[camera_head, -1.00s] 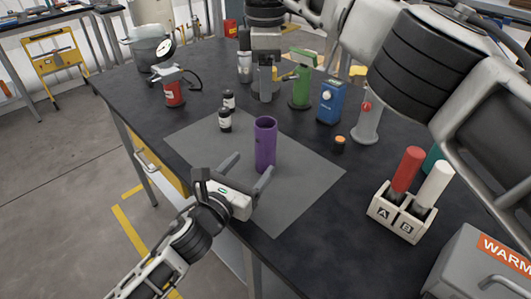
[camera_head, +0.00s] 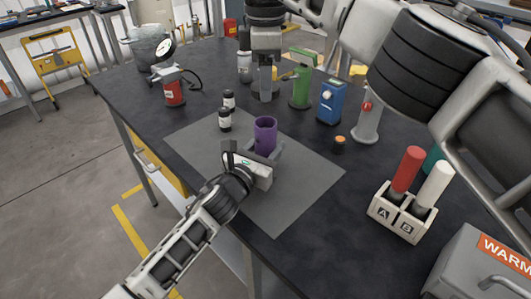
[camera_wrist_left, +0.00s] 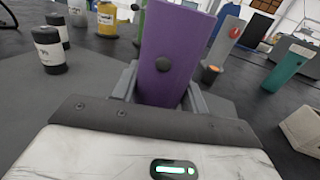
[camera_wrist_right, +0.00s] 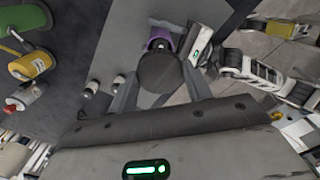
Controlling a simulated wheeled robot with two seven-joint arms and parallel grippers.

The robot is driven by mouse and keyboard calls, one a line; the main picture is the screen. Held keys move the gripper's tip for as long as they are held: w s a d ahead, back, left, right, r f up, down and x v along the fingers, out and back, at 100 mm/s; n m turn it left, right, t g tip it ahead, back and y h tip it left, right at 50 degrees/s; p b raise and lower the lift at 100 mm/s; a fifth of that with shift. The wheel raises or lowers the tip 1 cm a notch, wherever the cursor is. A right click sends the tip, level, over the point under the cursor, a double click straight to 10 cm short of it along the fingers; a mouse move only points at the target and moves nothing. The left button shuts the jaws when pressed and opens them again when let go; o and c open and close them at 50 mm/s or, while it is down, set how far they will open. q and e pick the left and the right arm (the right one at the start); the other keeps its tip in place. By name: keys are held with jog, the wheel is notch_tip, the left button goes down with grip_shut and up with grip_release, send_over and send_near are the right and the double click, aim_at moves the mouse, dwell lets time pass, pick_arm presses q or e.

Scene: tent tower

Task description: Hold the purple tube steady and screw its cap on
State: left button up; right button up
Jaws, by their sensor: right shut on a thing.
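The purple tube (camera_head: 265,135) stands upright on the grey mat (camera_head: 290,195) with its open top facing up. It also shows in the left wrist view (camera_wrist_left: 172,50), with a dark round spot on its side. My left gripper (camera_head: 263,150) is low at the tube, with one finger on each side of it, open around it. In the right wrist view a dark round cap (camera_wrist_right: 160,72) sits between the fingers of my right gripper (camera_wrist_right: 160,90), which is shut on it. In the head view my right gripper (camera_head: 265,88) points down behind the tube, above the table.
A green holder (camera_head: 301,88), a blue box (camera_head: 330,103) and a small orange-topped piece (camera_head: 340,145) are behind and right. A rack (camera_head: 398,217) with red and white tubes stands right. The front mat is clear.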

pick_arm(q)
jog(key=c, duration=0.7)
jog(key=shift+c, duration=0.3)
pick_arm(e)
send_near(265, 139)
jog(key=shift+w+f, duration=1.15)
jog(key=shift+w, duration=0.05)
jog(key=shift+f, duration=0.85)
pick_arm(q)
grip_shut()
pick_arm(e)
jog(key=shift+f, duration=0.6)
